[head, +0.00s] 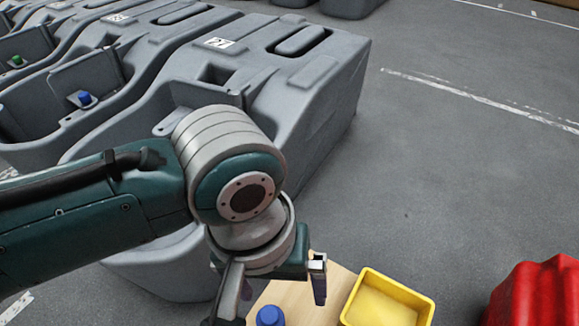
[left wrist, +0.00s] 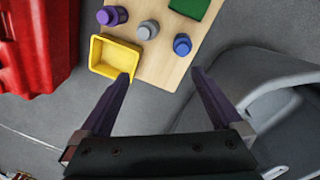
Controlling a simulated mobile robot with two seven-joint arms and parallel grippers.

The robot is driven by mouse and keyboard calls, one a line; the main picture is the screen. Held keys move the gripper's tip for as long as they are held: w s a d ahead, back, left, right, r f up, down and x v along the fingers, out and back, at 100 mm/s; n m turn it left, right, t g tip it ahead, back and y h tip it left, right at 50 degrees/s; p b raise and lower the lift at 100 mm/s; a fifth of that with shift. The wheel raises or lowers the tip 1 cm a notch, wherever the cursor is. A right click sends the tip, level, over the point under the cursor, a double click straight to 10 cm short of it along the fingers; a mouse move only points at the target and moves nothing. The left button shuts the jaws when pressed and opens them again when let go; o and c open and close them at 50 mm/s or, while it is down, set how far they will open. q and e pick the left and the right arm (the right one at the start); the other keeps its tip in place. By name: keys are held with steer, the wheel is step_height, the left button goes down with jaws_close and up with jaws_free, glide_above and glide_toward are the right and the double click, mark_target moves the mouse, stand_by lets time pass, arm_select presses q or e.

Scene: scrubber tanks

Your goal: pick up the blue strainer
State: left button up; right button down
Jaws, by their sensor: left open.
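A small blue cylindrical piece, which looks like the blue strainer (head: 270,316), stands on a light wooden tabletop (head: 337,289) at the bottom of the head view. It also shows in the left wrist view (left wrist: 182,46), near the table's right edge. My left gripper (head: 273,290) is open and empty above the table, with its purple fingers apart. In the left wrist view the fingertips (left wrist: 160,75) are on either side of the table, and the blue piece lies beyond them, not between them. Another blue piece (head: 84,98) sits in a tank. My right gripper is not in view.
A yellow tray (head: 387,301) sits on the table, beside grey (left wrist: 147,30) and purple (left wrist: 108,16) pieces and a green pad (left wrist: 189,7). A grey tank (head: 290,75) stands behind my arm. A red object (head: 540,295) is at the right.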

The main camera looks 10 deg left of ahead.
arm_select(q)
steer(key=n+y+b, duration=0.1)
steer(key=n+b, duration=0.1)
steer(key=b, duration=1.1)
glide_above(269, 312)
step_height(269, 312, down, 17)
steer(key=shift+f, duration=0.15)
step_height(269, 312, down, 4)
steer(key=b, duration=0.3)
steer(key=shift+b, duration=0.4)
steer(key=f+b, duration=0.5)
steer(key=shift+s+f+b, duration=0.15)
steer(key=shift+s+b, duration=0.05)
steer(key=shift+b, duration=0.2)
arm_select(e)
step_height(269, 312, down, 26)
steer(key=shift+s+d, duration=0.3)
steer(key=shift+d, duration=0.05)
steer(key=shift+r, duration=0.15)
arm_select(q)
steer(key=c, duration=1.4)
